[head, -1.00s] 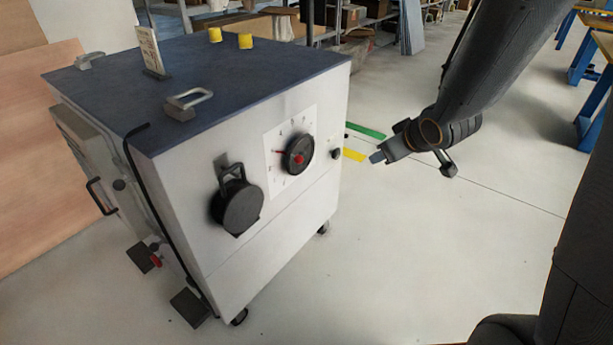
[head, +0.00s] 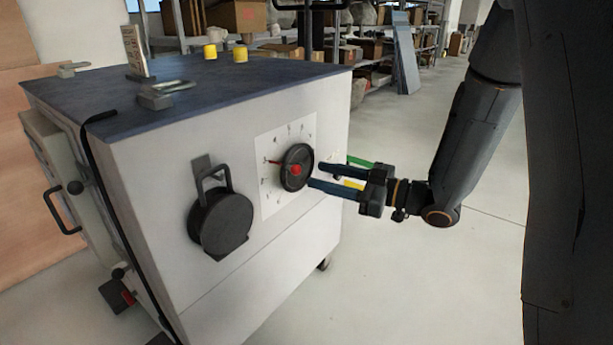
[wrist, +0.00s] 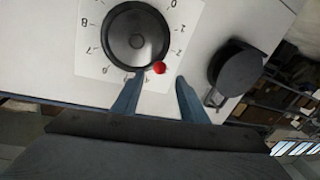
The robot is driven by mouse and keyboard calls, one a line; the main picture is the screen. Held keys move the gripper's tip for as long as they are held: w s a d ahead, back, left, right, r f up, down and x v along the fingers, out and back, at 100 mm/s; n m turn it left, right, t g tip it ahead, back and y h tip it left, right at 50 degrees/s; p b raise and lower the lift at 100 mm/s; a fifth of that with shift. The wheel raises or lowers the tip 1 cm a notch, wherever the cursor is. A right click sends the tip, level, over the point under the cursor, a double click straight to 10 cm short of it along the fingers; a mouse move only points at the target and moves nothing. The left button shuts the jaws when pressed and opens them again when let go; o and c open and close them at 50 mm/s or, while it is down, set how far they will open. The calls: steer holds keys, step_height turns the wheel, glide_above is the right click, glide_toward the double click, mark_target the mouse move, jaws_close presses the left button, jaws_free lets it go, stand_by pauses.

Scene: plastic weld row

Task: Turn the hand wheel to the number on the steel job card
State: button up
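The hand wheel (head: 300,158) is a round black disc with a red knob, on a white numbered dial plate (head: 270,205) on the cabinet front. A thin red mark shows at its left edge in the head view. In the wrist view the wheel (wrist: 130,35) is at the top, with the red knob (wrist: 159,67) at its rim. My gripper (head: 315,174) is open and empty, right of the wheel. In the wrist view its fingertips (wrist: 160,79) lie either side of the knob's line, apparently just short of it. An upright card (head: 133,50) stands on the cabinet; its writing is unreadable.
A black round part with a handle (head: 222,220) sits left of the dial. Metal handles (head: 165,95) and yellow caps (head: 240,54) are on the cabinet top. Green and yellow strips lie on the floor behind my gripper. Open floor is at right.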

steer(key=shift+b+x, duration=0.45)
steer(key=shift+x, duration=2.15)
jaws_close()
